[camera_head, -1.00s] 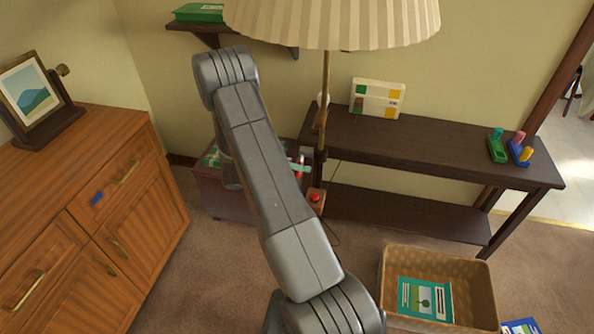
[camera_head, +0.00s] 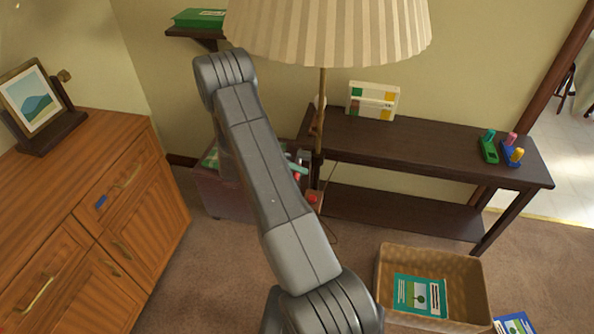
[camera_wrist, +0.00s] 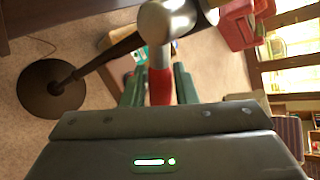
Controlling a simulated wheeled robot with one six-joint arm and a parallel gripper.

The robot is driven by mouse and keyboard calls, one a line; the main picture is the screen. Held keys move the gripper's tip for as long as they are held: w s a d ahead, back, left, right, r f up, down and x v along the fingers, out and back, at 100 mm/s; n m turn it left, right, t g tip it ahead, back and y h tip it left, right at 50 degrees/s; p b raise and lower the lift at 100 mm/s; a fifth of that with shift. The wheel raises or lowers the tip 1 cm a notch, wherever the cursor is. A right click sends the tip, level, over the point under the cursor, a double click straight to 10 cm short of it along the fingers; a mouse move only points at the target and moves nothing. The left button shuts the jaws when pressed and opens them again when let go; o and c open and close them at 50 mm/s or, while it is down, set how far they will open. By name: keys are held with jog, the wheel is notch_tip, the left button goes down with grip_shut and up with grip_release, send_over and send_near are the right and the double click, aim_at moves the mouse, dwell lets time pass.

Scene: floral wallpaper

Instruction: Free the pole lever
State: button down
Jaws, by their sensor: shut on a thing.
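My gripper (camera_wrist: 158,84) is shut on the red handle (camera_wrist: 160,88) of a hammer-like tool in the wrist view. The tool's rounded silver head (camera_wrist: 166,19) lies beyond the fingertips and overlaps the dark lamp pole (camera_wrist: 103,62); I cannot tell whether they touch. The lamp's round base (camera_wrist: 50,88) stands on the carpet at left. In the head view, a brownish lever-like part (camera_head: 316,128) shows on the pole below the pleated shade (camera_head: 328,35). My gripper (camera_head: 301,167) shows there only in part, left of the pole, mostly behind my arm.
A dark console table (camera_head: 440,157) stands right of the pole, with a white box (camera_head: 373,101) on it. A wicker basket (camera_head: 462,285) sits on the carpet at front right. A wooden cabinet (camera_head: 95,165) stands at left.

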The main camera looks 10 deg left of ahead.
jog(key=c, duration=1.5)
grip_release()
jog(key=shift+r, duration=0.25)
jog(key=shift+c, duration=0.2)
jog(key=o, duration=0.3)
jog(key=shift+s, duration=0.15)
jog(key=shift+o, duration=0.2)
jog(key=shift+a+r, duration=0.2)
jog(key=shift+a, duration=0.3)
jog(key=b+v, duration=0.1)
jog(key=v, duration=1.1)
jog(key=shift+a+r, duration=0.2)
jog(key=shift+a, duration=0.05)
jog(key=shift+d, duration=0.1)
jog(key=p+x, duration=0.1)
jog(key=x, duration=1.2)
jog(key=shift+d+f, duration=0.25)
jog(key=shift+d, duration=0.1)
